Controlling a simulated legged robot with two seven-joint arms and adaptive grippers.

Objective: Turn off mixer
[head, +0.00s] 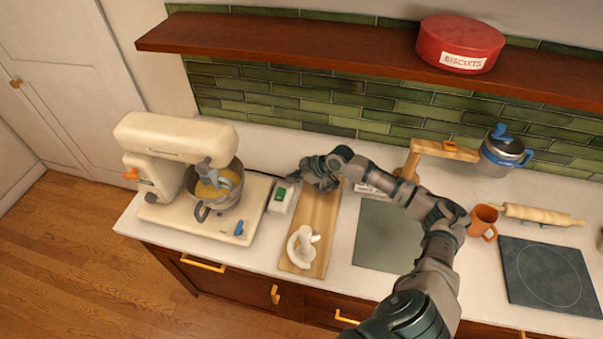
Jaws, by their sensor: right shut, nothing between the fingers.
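The cream stand mixer (172,138) stands at the left end of the counter. It has an orange knob (131,174) on its side and a blue lever (239,228) on its base. Its metal bowl (222,200) holds something yellow. To the right of the mixer is a small white box with a green switch (279,195); a dark cord runs near it. My right gripper (313,182) is shut and empty, just right of the green switch and above the wooden board. I cannot tell whether it touches anything. My left gripper is not in view.
Further right are a green-grey mat (375,250), orange mug (482,221), rolling pin (545,215), blue-lidded pot (503,152) and dark hob (548,275). A shelf (300,48) with a red biscuit tin (455,40) overhangs the back.

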